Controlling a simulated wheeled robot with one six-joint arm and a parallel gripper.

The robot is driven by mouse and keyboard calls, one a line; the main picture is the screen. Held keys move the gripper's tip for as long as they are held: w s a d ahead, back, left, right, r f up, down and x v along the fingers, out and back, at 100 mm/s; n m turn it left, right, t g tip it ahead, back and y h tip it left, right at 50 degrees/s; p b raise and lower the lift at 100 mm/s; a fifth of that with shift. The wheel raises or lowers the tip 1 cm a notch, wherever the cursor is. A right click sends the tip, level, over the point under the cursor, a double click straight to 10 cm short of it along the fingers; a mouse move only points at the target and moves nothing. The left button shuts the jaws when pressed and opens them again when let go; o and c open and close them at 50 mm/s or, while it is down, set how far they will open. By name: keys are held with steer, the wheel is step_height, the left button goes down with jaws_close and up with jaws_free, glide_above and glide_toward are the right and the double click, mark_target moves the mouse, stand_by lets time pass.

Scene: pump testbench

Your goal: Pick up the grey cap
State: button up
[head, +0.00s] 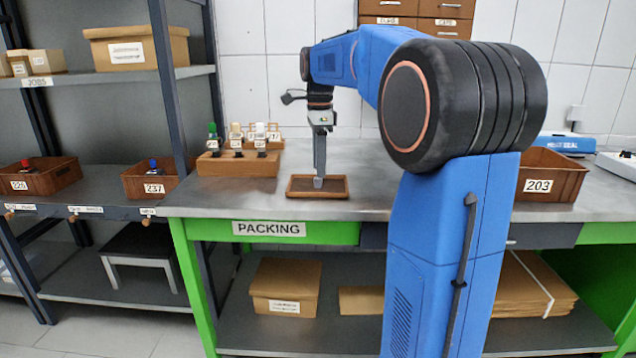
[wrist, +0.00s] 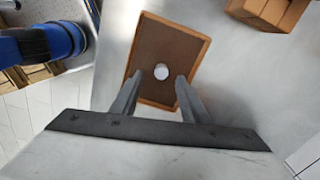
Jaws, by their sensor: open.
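The grey cap (wrist: 161,71) is a small, round, pale thing lying in a shallow brown tray (wrist: 145,46) with a wooden rim. In the head view the tray (head: 300,194) sits on the bench near its front edge. My gripper (wrist: 160,79) is open above the tray and points down. In the wrist view the cap shows between its two fingertips, with a gap on each side. In the head view my gripper (head: 319,172) is seen edge-on and mostly hides the cap. I cannot tell the exact height of the fingertips above it.
A wooden rack (head: 237,165) with several capped bottles stands left of the tray on the metal bench. A brown bin labelled 203 (head: 556,178) stands at the right. A shelf with bins 237 (head: 150,180) and another is at the left.

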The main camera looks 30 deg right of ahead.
mark_target(318, 182)
steer(key=shift+w+f, duration=0.1)
steer(key=shift+f, duration=1.5)
jaws_close()
